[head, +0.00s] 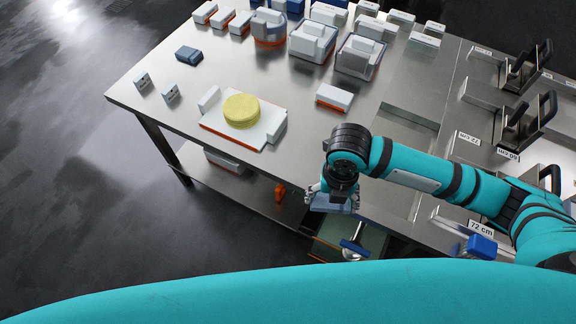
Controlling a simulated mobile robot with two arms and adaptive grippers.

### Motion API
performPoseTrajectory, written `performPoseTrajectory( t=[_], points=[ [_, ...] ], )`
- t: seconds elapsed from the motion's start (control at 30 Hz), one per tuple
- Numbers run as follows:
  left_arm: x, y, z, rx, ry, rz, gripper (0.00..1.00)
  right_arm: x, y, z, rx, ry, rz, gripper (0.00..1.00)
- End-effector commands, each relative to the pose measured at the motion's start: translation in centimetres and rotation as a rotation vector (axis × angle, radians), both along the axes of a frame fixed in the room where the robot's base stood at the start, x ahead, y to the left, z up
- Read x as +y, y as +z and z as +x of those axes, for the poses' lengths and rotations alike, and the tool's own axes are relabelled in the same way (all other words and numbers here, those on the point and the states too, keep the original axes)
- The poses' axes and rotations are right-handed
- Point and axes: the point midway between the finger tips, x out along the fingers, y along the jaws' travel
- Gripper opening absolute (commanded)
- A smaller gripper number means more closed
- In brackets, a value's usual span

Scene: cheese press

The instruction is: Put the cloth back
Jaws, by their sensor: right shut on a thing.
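My right gripper (334,196) comes in from the right and points down at the table's front edge. It is shut on a flat blue-grey piece, which looks like the cloth (331,206). The gripper and wrist hide part of the cloth. A yellow cheese wheel (241,110) sits on a white board with an orange edge (268,119), left of the gripper and apart from it. My left gripper is not in view.
The steel table (300,135) holds white containers (313,41) along the back, a dark blue-grey block (189,54) and a white block with an orange base (334,97). Black-handled fixtures (524,122) stand at right. A lower shelf (250,190) shows below. Bare steel lies around the cheese board.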

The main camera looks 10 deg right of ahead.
Motion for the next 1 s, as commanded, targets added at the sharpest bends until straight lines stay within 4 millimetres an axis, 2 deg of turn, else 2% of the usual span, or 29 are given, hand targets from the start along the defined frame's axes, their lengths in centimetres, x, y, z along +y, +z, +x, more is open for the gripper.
performPoseTrajectory(
  t=[0.07, 0.13, 0.33, 0.47, 0.6, 0.87, 1.0],
  points=[
    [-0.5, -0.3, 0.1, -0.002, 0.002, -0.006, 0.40, -0.2, 0.0, 0.2, -0.003, 0.002, -0.003, 0.57],
    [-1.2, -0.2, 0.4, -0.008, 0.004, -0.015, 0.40, -0.3, 0.0, 1.2, -0.003, 0.002, -0.003, 0.57],
    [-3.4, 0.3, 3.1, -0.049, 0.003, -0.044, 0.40, -0.7, -0.4, 6.4, -0.003, 0.001, -0.002, 0.57],
    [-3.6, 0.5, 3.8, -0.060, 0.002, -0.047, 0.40, -0.9, -0.7, 9.9, -0.002, 0.002, 0.000, 0.57],
    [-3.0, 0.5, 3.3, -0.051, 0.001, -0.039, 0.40, -1.1, -1.0, 12.8, -0.002, 0.003, 0.001, 0.57],
    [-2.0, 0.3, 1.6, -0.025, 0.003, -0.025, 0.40, -1.4, -1.2, 15.4, -0.002, 0.004, 0.000, 0.57],
    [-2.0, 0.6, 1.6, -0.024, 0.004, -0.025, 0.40, -1.5, -3.4, 15.3, 0.002, 0.005, -0.002, 0.57]
  ],
)
